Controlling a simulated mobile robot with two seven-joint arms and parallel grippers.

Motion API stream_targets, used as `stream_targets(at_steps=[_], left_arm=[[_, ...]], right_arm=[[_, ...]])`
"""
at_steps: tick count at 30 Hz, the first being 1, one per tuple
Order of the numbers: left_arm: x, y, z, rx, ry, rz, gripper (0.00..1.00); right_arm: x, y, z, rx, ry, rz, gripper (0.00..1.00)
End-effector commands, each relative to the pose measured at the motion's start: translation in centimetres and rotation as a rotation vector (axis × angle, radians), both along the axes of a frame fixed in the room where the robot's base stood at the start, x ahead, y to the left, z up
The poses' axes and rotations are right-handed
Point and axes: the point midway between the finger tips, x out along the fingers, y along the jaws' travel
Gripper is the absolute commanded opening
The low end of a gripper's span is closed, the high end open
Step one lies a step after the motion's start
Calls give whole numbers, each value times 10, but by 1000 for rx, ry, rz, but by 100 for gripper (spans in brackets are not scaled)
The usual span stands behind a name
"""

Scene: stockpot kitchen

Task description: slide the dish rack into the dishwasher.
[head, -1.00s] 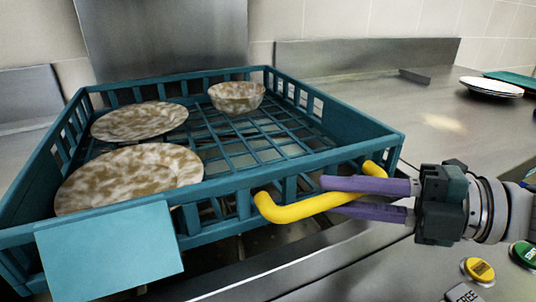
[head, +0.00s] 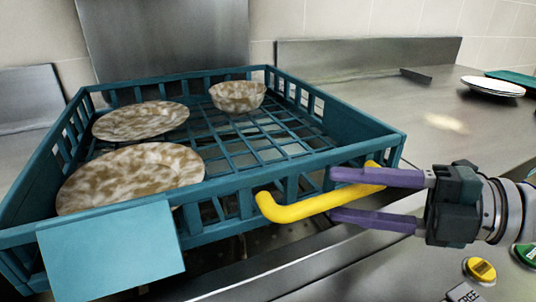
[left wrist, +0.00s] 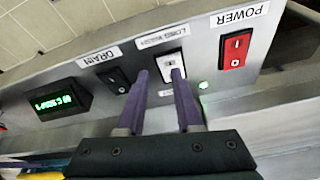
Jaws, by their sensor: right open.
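The teal dish rack (head: 300,163) sits level at the dishwasher's opening in the head view, with two brown-stained plates and a stained bowl inside. A yellow handle (head: 300,208) is on its front side, and a light teal panel (head: 110,252) hangs at its front left. My right gripper (head: 335,195) is open at the handle's right part, with one purple finger above the bar and one below. My left gripper (left wrist: 160,75) shows only in the left wrist view. Its fingers are apart with nothing between them, in front of the control panel.
The control panel has a white LONG WASH switch (left wrist: 170,70), a black DRAIN switch (left wrist: 117,80), a red POWER switch (left wrist: 236,48) and a green display (left wrist: 55,103). White plates (head: 492,87) stand on the steel counter (head: 400,100) at the right, which is mostly clear.

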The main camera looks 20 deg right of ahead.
Motion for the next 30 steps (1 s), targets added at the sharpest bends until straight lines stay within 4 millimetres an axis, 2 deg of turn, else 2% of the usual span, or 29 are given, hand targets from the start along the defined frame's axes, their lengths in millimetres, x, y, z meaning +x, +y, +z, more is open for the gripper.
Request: stream_targets(at_steps=[9,13,18,30], left_arm=[[0,-1,3,-2,0,1,35],[0,-1,4,-3,1,1,35],[0,-1,4,-4,1,2,35],[0,-1,4,-4,1,2,35]], right_arm=[[-42,-46,8,-3,6,0,53],[-53,-58,11,-2,2,-1,53],[-59,-65,13,-1,0,0,53],[-59,-64,13,-1,-1,0,53]])
